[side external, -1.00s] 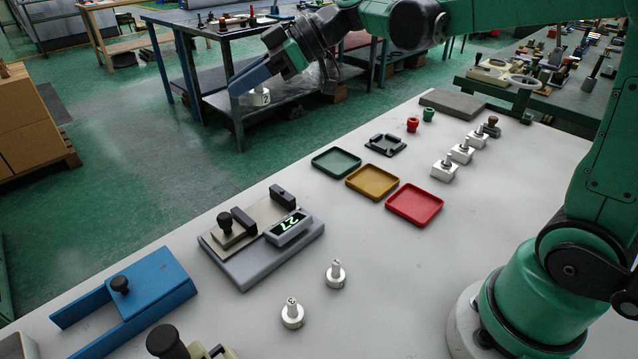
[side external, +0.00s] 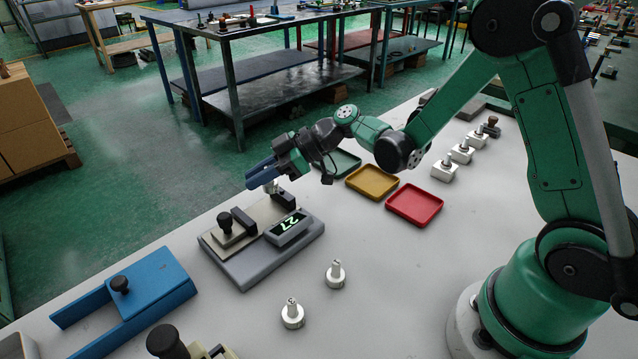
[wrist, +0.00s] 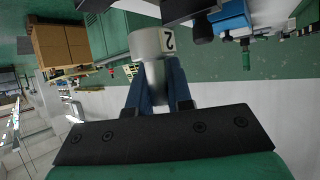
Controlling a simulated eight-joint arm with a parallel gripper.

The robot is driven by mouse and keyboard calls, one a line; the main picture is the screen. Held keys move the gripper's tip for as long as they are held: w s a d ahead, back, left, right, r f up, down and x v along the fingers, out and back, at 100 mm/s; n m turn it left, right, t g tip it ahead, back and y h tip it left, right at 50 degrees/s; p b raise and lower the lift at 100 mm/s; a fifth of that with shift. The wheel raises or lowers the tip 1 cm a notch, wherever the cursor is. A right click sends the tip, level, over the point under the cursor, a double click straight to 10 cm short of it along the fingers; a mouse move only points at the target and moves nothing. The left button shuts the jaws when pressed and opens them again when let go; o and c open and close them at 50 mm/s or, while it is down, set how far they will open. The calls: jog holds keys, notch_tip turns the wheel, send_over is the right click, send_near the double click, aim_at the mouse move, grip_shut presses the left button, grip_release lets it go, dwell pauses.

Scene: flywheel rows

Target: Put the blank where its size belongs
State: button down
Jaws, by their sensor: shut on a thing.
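My gripper (side external: 263,174) is shut on a pale blank (wrist: 150,48), a stepped cylinder with a dark "2" on a white face. In the side view it is low over the far end of the grey gauge (side external: 262,262), beside its far black block (side external: 284,198). I cannot tell whether the blank touches the gauge. The gauge's display (side external: 289,227) shows green digits, seemingly 27. Past my gripper are a green tray (side external: 347,160), partly hidden by my arm, a yellow tray (side external: 372,182) and a red tray (side external: 414,204); the visible parts look empty.
Two pale blanks (side external: 336,274) (side external: 292,314) stand upright in front of the gauge. A blue fixture with a black knob (side external: 150,290) lies at the left. The table between blanks and red tray is clear.

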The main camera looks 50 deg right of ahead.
aim_at(290, 196)
jog(key=shift+f, duration=2)
jog(key=shift+f, duration=0.1)
jog(key=c, duration=0.8)
grip_release()
jog(key=shift+f, duration=0.1)
jog(key=v, duration=0.5)
jog(key=shift+s+d, duration=0.15)
jog(key=shift+s+r+m, duration=0.15)
jog(key=shift+r+m, duration=0.15)
jog(key=shift+r, duration=0.2)
jog(key=s+d+r+m+h, duration=0.2)
jog(key=s+r+m+h, duration=0.5)
jog(key=s+m+h, duration=0.2)
jog(key=shift+s+d+m+h, duration=0.4)
jog(key=shift+s+m, duration=0.1)
jog(key=shift+s, duration=0.3)
jog(key=shift+o, duration=0.4)
jog(key=shift+s+d+m, duration=0.15)
jog(key=shift+s+m, duration=0.15)
